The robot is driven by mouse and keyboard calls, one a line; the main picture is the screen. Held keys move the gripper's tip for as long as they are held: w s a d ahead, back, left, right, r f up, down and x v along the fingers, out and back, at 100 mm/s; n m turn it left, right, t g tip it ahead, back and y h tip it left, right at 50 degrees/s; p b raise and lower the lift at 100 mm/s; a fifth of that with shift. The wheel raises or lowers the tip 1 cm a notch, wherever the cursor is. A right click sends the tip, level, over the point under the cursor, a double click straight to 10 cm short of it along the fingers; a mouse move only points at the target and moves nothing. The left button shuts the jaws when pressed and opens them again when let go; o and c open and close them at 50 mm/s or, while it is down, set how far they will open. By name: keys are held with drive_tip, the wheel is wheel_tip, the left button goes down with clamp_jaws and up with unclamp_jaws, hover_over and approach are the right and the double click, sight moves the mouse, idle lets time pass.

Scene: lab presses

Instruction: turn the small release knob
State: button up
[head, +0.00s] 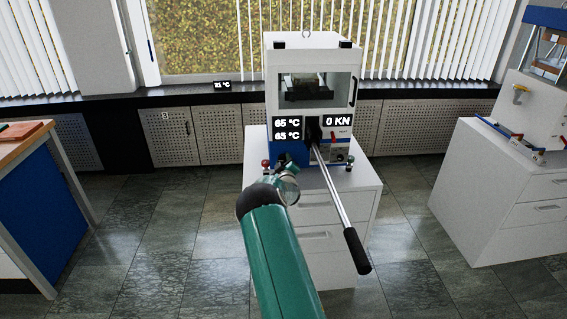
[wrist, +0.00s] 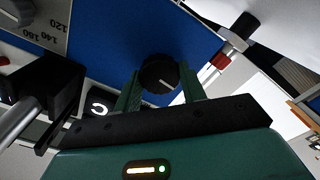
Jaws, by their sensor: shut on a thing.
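The wrist view is turned, with the dial numbers upside down. In the head view the white press (head: 312,62) stands on a white cabinet (head: 330,215). My green arm reaches to its lower left front and hides the knob there.
A long pump lever (head: 337,200) with a black grip sticks out from the press, just right of my arm. A red-capped fitting (head: 265,163) is at the press's left. A blue bench (head: 45,200) stands left, a white cabinet (head: 500,190) right. Floor between them is clear.

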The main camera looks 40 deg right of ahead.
drive_tip(key=o, duration=1)
drive_tip(key=v, duration=1.3)
drive_tip(key=shift+s+a, duration=0.3)
